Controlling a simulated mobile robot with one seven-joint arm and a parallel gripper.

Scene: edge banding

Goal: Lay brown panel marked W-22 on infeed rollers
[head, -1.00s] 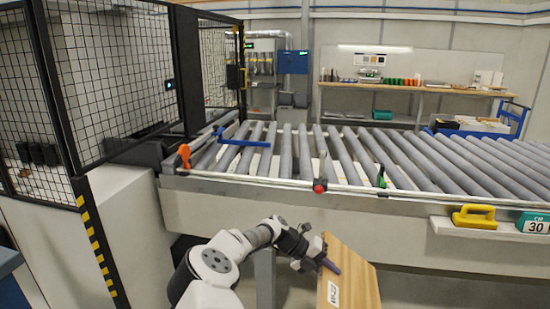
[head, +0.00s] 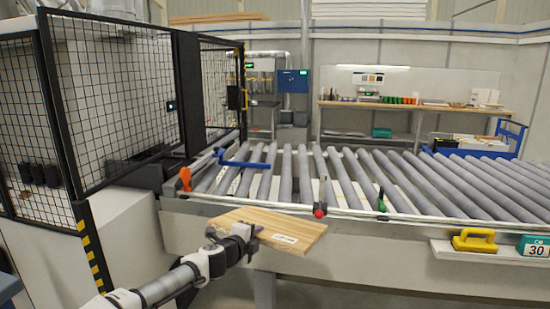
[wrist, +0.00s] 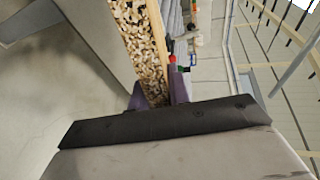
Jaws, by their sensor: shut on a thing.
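My gripper (head: 252,238) is shut on the near left edge of a brown wooden panel (head: 270,222). The panel is held roughly flat in front of the conveyor's front rail, with its far edge close to the rail. A white label (head: 286,238) is on its top, too small to read. In the wrist view the purple fingers (wrist: 160,95) pinch the panel, whose speckled chipboard side (wrist: 140,45) shows. The infeed rollers (head: 330,175) lie behind the panel, grey and bare. I cannot tell whether the panel touches the rail.
A mesh guard fence (head: 105,100) stands at the left. An orange handle (head: 184,178), a red knob (head: 319,211) and a green handle (head: 381,202) line the front rail. A blue bar (head: 245,164) lies over the left rollers. A yellow tool (head: 474,240) sits on the right ledge.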

